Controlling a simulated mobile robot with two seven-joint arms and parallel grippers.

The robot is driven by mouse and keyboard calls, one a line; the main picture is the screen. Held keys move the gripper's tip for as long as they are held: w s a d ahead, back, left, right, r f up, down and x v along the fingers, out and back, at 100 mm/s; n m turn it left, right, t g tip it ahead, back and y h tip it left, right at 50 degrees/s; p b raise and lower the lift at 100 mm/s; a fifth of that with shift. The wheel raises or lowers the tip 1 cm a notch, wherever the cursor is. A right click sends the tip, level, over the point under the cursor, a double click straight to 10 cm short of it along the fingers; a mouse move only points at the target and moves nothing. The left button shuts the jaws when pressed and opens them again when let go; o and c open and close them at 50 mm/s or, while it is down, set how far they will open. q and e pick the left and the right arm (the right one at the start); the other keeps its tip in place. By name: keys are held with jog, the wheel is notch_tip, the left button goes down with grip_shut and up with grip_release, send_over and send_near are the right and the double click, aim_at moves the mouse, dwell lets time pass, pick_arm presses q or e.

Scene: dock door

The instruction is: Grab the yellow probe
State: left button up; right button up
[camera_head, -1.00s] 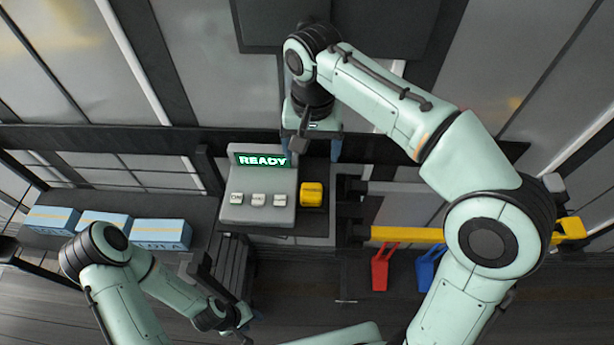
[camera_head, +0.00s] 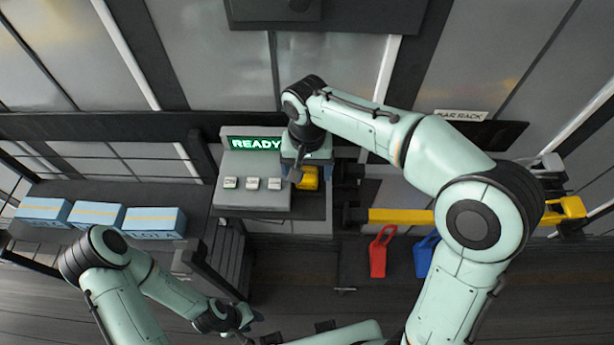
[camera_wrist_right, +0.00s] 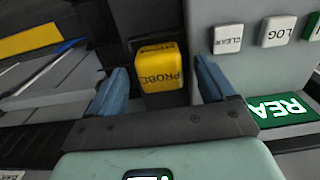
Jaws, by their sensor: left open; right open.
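The yellow probe (camera_wrist_right: 162,72) is a block with dark lettering "PROBE". In the right wrist view it sits between and just beyond the two blue fingers of my right gripper (camera_wrist_right: 160,95), which is open. In the head view the probe (camera_head: 308,180) is at the right side of the grey console (camera_head: 250,198), partly hidden by my right gripper (camera_head: 306,168), which is over it. Whether the fingers touch it cannot be told. My left gripper (camera_head: 245,325) is low at the left, away from the probe, its fingers small in view.
The console has a green "READY" display (camera_head: 254,144) and several white buttons. Blue boxes (camera_head: 153,222) stand on a shelf at the left. A yellow bar (camera_head: 400,216), a red tag (camera_head: 380,252) and a blue tag (camera_head: 425,255) are at the right.

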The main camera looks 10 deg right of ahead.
jog(key=c, duration=1.2)
jog(key=shift+r, duration=0.1)
